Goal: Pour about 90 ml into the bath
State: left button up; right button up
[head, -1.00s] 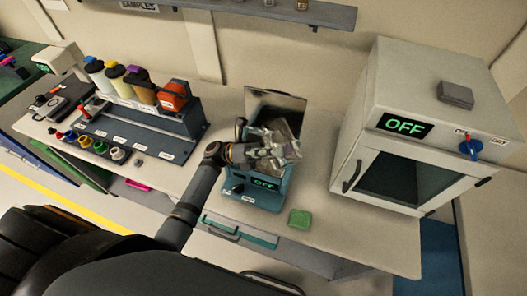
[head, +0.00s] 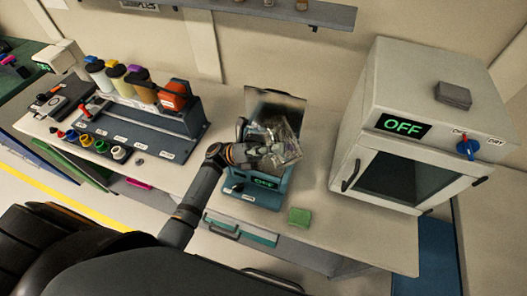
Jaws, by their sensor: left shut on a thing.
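The bath (head: 258,195) is a teal box on the bench with a green OFF display on its front. A metallic panel (head: 277,104) stands upright at its back. My left gripper (head: 262,152) is over the bath, shut on a clear container (head: 286,145). The container looks tilted, with its far end to the right above the bath. The arm and container hide most of the bath's opening. I cannot make out any liquid or its level. My right gripper is not in view.
A white oven (head: 395,150) with an OFF display stands to the right. A green block (head: 299,217) lies at the bench's front. A grey rack (head: 130,135) with several capped bottles stands to the left. A shelf (head: 290,10) runs above.

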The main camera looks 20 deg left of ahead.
pick_arm(q)
jog(key=shift+w+a+r+n+t+p, duration=0.2)
jog(key=shift+r+n+t+p, duration=0.15)
jog(key=shift+n+t, duration=0.2)
dwell(0.4)
jog(key=shift+s+d+r+n+h, duration=0.15)
jog(key=shift+n+h, duration=0.1)
jog(key=shift+h, duration=0.15)
jog(key=shift+r+n, duration=0.1)
jog(key=shift+n, duration=0.2)
